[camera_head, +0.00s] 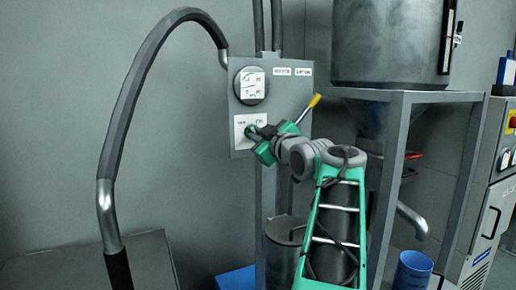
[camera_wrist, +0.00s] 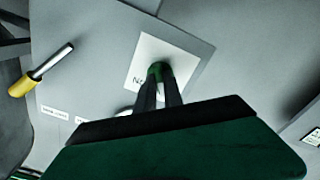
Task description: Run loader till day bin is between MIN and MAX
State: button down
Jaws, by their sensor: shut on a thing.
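A grey control panel (camera_head: 290,96) carries a round dial (camera_head: 251,86), small labels and a white plate (camera_head: 240,122) with a green knob or button. My gripper (camera_head: 252,132) is at this plate. In the wrist view its fingertips (camera_wrist: 161,76) are closed on the green control (camera_wrist: 156,68), mostly hidden by the fingers. A lever with a yellow handle (camera_head: 315,101) sticks out at the panel's right; its handle also shows in the wrist view (camera_wrist: 22,87). A large dark cylindrical bin (camera_head: 388,40) stands at upper right with a vertical strip gauge (camera_head: 447,35). Its level marks are too small to read.
A grey frame (camera_head: 400,97) supports the bin and its funnel, right of my arm. A curved hose (camera_head: 125,120) arches at left. A lidded drum (camera_head: 284,230) and blue bucket (camera_head: 412,270) stand low. A cabinet (camera_head: 492,190) is at far right.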

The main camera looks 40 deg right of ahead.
jog(key=shift+d+f+n+b, duration=0.1)
jog(key=shift+f+n+b, duration=0.05)
jog(key=shift+n+b, duration=0.6)
jog(key=shift+n, duration=0.25)
jog(key=c, duration=1.5)
grip_release()
jog(key=shift+o, duration=0.2)
jog(key=shift+s, duration=0.1)
jog(key=v, duration=0.7)
jog(key=shift+s, duration=0.3)
